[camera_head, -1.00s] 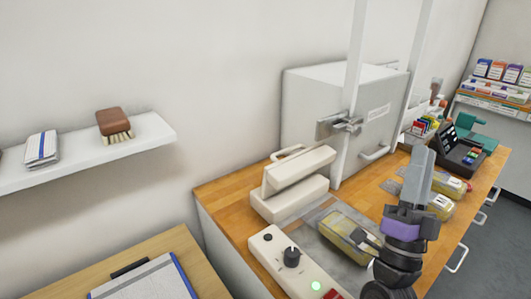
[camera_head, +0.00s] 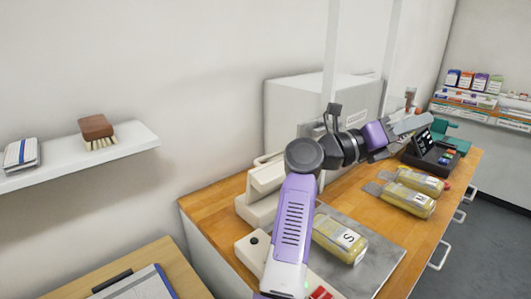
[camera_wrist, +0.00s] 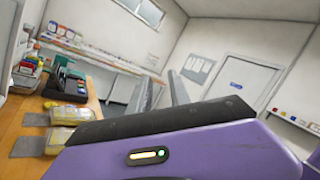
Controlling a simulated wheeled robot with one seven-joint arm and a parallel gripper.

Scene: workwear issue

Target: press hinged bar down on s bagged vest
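The cream sealer with the hinged bar (camera_head: 266,178) stands on the wooden counter, its bar raised at an angle above the base (camera_head: 256,210). My arm hides its right part. The bagged vest marked S (camera_head: 340,238) lies flat on a grey plate in front of the sealer, a yellowish pack in clear film. My gripper (camera_head: 412,123) is up over the back of the counter, away from bar and vest, pointing right.
Two more bagged packs (camera_head: 408,200) (camera_head: 420,182) lie right of the plate. A dark terminal (camera_head: 432,155) stands beyond them. A large white cabinet (camera_head: 300,110) and white uprights are behind my arm. A control box with a red button (camera_head: 321,293) is at the front.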

